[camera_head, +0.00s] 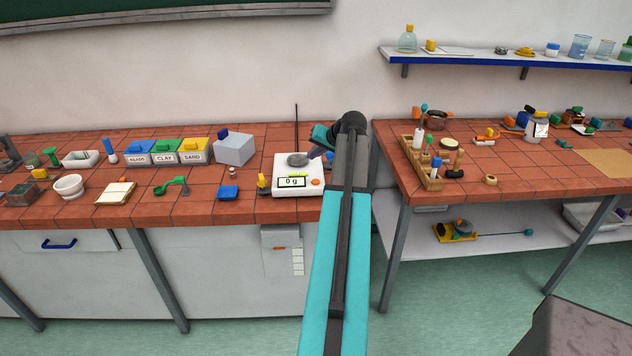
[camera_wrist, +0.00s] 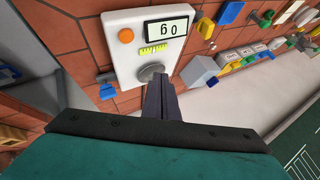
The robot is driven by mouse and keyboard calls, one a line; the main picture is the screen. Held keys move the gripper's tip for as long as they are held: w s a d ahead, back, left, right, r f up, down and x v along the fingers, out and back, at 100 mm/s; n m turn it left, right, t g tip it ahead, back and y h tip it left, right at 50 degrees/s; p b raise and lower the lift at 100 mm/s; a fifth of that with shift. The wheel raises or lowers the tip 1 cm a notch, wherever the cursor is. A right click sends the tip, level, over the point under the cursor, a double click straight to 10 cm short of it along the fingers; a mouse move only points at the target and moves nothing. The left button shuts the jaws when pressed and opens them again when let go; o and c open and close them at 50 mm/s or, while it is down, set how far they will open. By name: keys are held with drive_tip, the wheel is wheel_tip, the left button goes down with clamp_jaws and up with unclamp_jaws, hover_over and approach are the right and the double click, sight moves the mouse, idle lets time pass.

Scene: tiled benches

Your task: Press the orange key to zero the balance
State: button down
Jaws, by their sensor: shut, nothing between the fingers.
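The white balance (camera_head: 284,163) stands near the right end of the left bench, and it also shows in the wrist view (camera_wrist: 117,61). Its display (camera_head: 292,182) reads 0 g. The orange key (camera_head: 315,182) is to the right of the display in the head view; in the wrist view the key (camera_wrist: 126,35) is uncovered. The round grey pan (camera_head: 298,160) looks empty, partly hidden by the fingers in the wrist view. My gripper (camera_head: 314,153) is shut and empty, its fingertips (camera_wrist: 160,82) over the pan side of the balance, apart from the key.
A yellow object (camera_head: 263,183) stands close left of the balance, with a blue block (camera_head: 228,192) beyond it. A grey box (camera_head: 234,149) sits behind. A gap separates this bench from the right bench, which carries a wooden tool rack (camera_head: 432,182).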

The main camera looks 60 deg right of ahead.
sight(318, 182)
drive_tip(key=shift+s+d+r, duration=0.5)
drive_tip(key=shift+s+d, duration=0.1)
drive_tip(key=shift+d, duration=0.05)
drive_tip(key=shift+f, duration=0.1)
drive_tip(key=shift+f+b, duration=2.2)
drive_tip(key=shift+f, duration=2.15)
drive_tip(key=shift+f, duration=0.15)
drive_tip(key=shift+f+b, duration=0.25)
drive_tip(key=shift+b, duration=0.1)
drive_tip(key=shift+f+b, duration=0.3)
drive_tip(key=shift+f, duration=0.15)
drive_tip(key=shift+r, duration=0.15)
drive_tip(key=shift+r+p, duration=0.3)
drive_tip(key=shift+r, duration=0.4)
